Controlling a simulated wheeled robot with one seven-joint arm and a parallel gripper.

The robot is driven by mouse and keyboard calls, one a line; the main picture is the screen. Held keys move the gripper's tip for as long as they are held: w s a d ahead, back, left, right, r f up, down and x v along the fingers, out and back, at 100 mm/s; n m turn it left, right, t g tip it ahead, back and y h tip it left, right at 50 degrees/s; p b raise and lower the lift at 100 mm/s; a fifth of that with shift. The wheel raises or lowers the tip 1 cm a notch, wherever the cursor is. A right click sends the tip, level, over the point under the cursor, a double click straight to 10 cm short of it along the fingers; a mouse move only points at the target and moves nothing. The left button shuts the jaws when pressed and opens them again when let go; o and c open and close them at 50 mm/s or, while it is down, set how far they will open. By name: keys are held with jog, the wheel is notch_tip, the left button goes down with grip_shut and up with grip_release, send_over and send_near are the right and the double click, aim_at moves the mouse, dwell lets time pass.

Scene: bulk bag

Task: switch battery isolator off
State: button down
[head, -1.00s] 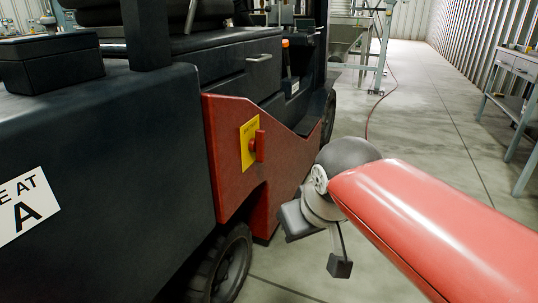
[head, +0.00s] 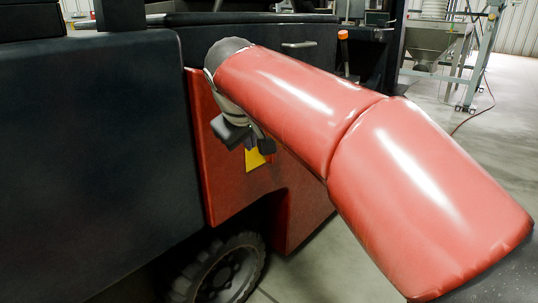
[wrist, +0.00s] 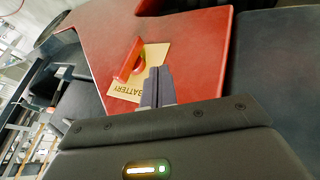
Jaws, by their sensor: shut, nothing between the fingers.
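The battery isolator is a yellow plate (wrist: 153,56) with dark lettering that reads "BATTERY" and a red handle (wrist: 128,60) standing out from it. It sits on the red side panel of a dark vehicle. My gripper (wrist: 158,72) is shut and empty, its fingertips over the plate and beside the handle in the wrist view. I cannot tell whether they touch anything. In the head view my arm hides the handle, and only the plate's lower part (head: 256,159) shows below my wrist.
The vehicle's red panel (head: 228,185) and dark body (head: 90,150) stand close to my arm. A black tyre (head: 225,275) is below.

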jog(key=w+d+f+b, duration=0.2)
jog(key=w+f, duration=0.6)
jog(key=w, duration=0.1)
jog(key=shift+d, duration=0.25)
